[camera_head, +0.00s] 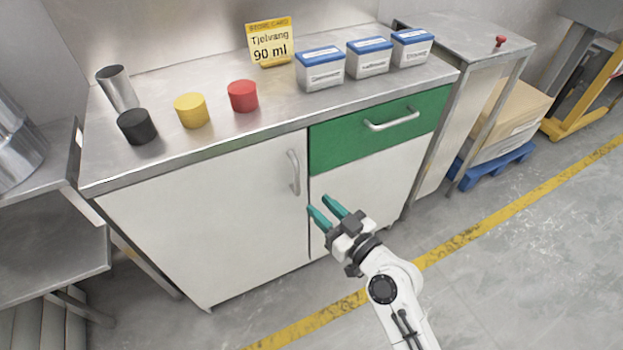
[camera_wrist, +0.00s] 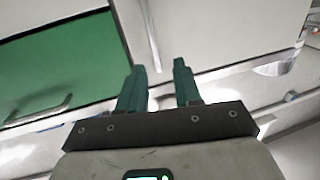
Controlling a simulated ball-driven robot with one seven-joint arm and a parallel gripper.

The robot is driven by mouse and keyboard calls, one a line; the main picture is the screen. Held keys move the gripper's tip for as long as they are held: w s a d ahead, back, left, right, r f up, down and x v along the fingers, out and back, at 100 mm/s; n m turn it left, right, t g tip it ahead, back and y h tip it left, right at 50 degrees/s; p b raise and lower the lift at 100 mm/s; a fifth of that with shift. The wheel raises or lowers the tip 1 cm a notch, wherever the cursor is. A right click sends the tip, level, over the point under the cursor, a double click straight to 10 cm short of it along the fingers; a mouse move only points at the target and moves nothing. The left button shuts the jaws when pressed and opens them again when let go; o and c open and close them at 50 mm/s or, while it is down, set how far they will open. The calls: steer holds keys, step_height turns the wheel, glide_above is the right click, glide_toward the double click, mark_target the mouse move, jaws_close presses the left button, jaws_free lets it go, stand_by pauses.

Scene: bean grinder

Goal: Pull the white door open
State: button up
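The white door (camera_head: 215,210) is shut, flush with the cabinet front left of the green drawer. Its upright bar handle (camera_head: 293,172) is near its upper right edge. My gripper (camera_head: 328,207) is open and empty, with two teal fingers. In the head view it appears below and right of the handle, apart from it. In the wrist view the picture looks turned over: the white door (camera_wrist: 225,35) lies right of the green drawer, and the handle (camera_wrist: 150,35) shows as a bar whose near end appears between my fingertips (camera_wrist: 159,64). The depth between them is unclear.
The green drawer (camera_head: 375,130) with its own bar handle (camera_head: 391,121) is beside the door. The countertop (camera_head: 215,135) holds a black canister (camera_head: 138,127), yellow (camera_head: 191,111) and red (camera_head: 243,96) ones, a metal cup (camera_head: 118,90) and several boxes. Floor before the door is clear.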

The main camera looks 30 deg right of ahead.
mark_target(299, 179)
steer(key=x, duration=0.3)
steer(key=p+x, duration=0.1)
steer(key=x, duration=0.3)
steer(key=d+p+x, duration=0.1)
steer(key=x, duration=0.3)
steer(key=shift+w+r, duration=0.15)
steer(key=shift+c, duration=0.5)
jaws_close()
